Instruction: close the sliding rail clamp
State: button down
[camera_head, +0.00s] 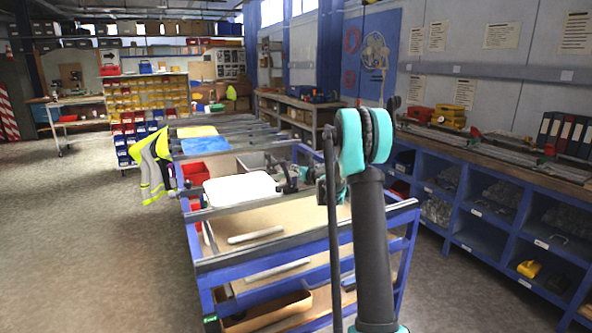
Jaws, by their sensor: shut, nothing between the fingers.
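My gripper (284,180) is small and dark in the view, over the far part of the blue trolley, near the right end of a white board. Its fingers are shut and hold nothing. My arm's teal and black links stand in front and hide part of the trolley's right side. I cannot clearly make out a sliding rail clamp near the gripper. Dark rails (240,208) run across the trolley top. On the right-hand bench, small red parts that may be clamps (475,133) sit along long metal rails; their state is too small to tell.
The blue trolley (205,280) carries a white board (241,189), red bins (196,173), a grey crate (258,161) and a pale bar (255,235). A blue shelf bench (470,215) lines the right wall. A hi-vis vest (148,165) hangs left. Floor at left is clear.

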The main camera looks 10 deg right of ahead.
jog(key=r+x, duration=0.1)
jog(key=x, duration=0.5)
jog(key=shift+w+a+f, duration=0.2)
jog(key=shift+w+f, duration=0.25)
jog(key=shift+f, duration=0.1)
jog(key=shift+r+n, duration=0.35)
jog(key=shift+n, duration=0.05)
jog(key=r+n, duration=0.2)
jog(key=n, duration=0.1)
jog(key=shift+s+a+r+h, duration=0.15)
jog(key=shift+a+r+h, duration=0.2)
jog(key=shift+h, duration=0.05)
jog(key=shift+s+a+r+n+t+h, duration=0.15)
jog(key=shift+a+r+n, duration=0.3)
jog(key=shift+r+n, duration=0.25)
jog(key=shift+s+a+r+n+t+h, duration=0.15)
jog(key=shift+a+r+n, duration=0.35)
jog(key=shift+n, duration=0.25)
jog(key=shift+s+a+r+n+h, duration=0.15)
jog(key=shift+a+r+n, duration=0.25)
jog(key=shift+r+n, duration=0.3)
jog(key=shift+a, duration=0.1)
notch_tip(320, 180, up, 10)
send_over(287, 158)
jog(key=s+a, duration=0.2)
jog(key=a, duration=0.1)
jog(key=shift+d, duration=0.15)
